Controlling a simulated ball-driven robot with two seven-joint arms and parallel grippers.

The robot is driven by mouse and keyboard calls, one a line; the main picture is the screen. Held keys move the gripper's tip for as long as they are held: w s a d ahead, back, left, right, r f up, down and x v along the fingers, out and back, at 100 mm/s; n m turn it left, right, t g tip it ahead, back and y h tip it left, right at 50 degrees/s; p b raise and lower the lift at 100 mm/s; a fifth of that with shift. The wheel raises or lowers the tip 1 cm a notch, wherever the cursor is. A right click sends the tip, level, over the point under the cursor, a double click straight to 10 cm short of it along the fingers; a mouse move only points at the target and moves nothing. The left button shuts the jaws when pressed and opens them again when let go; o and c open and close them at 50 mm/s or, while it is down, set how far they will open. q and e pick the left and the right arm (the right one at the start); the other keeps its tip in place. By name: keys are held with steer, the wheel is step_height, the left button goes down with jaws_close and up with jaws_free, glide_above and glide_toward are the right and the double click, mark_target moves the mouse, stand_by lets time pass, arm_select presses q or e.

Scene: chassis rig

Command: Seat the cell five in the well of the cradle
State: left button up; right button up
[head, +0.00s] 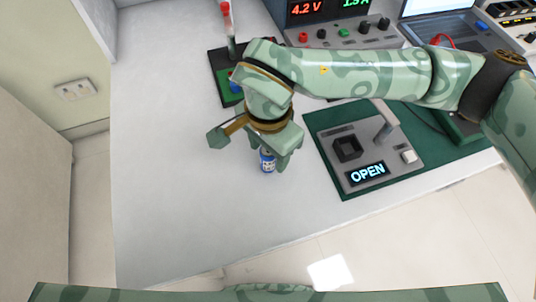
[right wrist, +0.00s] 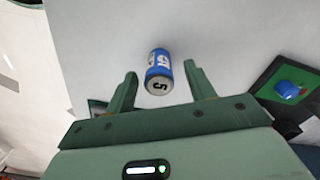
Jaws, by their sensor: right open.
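The cell five (head: 267,164) is a small blue and white cylinder standing on the light table below my right gripper (head: 270,152). In the right wrist view the cell (right wrist: 159,76) shows a "5" on its pale end and lies between the two fingers of the gripper (right wrist: 161,75). The fingers are open, with a visible gap on each side of the cell. The cradle (head: 385,155) is a grey box right of the gripper, with a dark square well (head: 347,148) that looks empty. Its display (head: 367,173) reads OPEN. My left gripper is not in view.
The cradle sits on a green mat (head: 336,172). A dark and green board with a red-topped post (head: 225,12) stands behind the gripper. A power supply (head: 335,30) and a laptop (head: 440,8) are at the back. The table's left and front areas (head: 170,190) are clear.

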steer(key=shift+r, duration=0.1)
steer(key=c, duration=1.1)
